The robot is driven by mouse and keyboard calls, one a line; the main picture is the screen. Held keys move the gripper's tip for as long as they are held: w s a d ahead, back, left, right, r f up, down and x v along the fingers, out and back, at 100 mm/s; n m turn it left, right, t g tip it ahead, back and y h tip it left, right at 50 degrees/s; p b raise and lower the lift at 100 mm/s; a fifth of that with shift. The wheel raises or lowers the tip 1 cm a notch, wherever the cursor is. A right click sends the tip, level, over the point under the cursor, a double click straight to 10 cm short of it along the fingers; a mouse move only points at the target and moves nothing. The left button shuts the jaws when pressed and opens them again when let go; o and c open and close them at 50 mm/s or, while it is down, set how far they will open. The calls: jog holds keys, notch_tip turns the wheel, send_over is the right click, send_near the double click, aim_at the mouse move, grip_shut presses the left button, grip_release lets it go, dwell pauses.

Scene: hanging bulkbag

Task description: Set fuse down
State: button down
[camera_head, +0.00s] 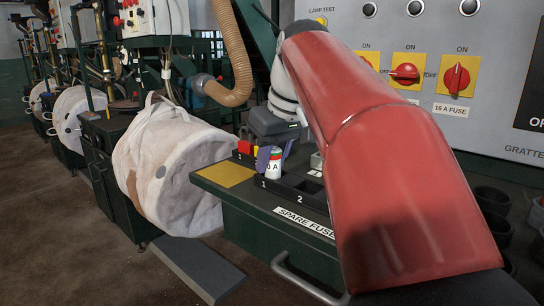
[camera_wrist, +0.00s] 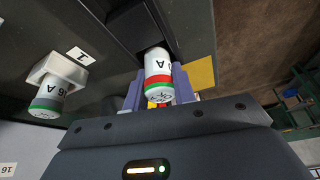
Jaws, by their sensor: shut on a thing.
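A white fuse (camera_head: 274,167) with a red band and "0 A" lettering stands about upright at slot 1 of the black tray (camera_head: 283,192) in the head view. It also shows in the wrist view (camera_wrist: 158,66), with a green band at its near end. My gripper (camera_head: 271,156) is shut on this fuse, its purple fingers on either side. In the wrist view, the far end of the fuse is at a dark compartment. I cannot tell whether it touches the bottom. Slot 2 looks empty.
A second fuse (camera_wrist: 48,98) with grey and green bands sits in a pale holder by a "1" label. A yellow pad (camera_head: 227,174) lies left of the tray. A panel with red switches (camera_head: 405,73) stands behind. A large white bag (camera_head: 172,170) hangs at left.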

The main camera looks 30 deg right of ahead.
jog(key=shift+f, duration=0.25)
